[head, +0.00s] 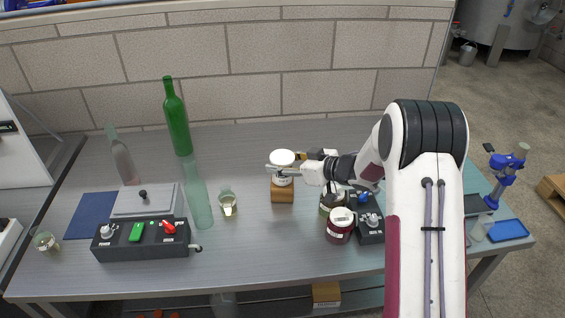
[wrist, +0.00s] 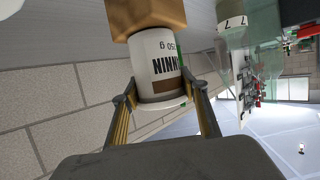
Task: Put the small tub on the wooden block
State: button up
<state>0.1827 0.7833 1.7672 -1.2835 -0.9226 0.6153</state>
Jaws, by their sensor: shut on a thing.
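The small tub (head: 283,158) is white with dark lettering and a brown band; it also shows upside down in the wrist view (wrist: 155,58). My gripper (head: 281,171) is shut on it near its lid end, with one finger on each side in the wrist view (wrist: 160,95). The wooden block (head: 282,193) is a small brown block on the grey table. In the wrist view the block (wrist: 145,17) lies directly at the tub's base. The tub is upright over the block; I cannot tell whether it touches or hovers slightly above.
A small glass (head: 228,204) and a pale green bottle (head: 200,200) stand left of the block. A dark red jar (head: 339,228) and a black control box (head: 370,222) stand to the right. A green bottle (head: 177,122) stands behind. The table in front of the block is clear.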

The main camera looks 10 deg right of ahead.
jog(key=o, duration=1.3)
jog(key=shift+f, duration=0.1)
jog(key=shift+v, duration=0.95)
jog(key=v, duration=1)
jog(key=shift+r, duration=0.2)
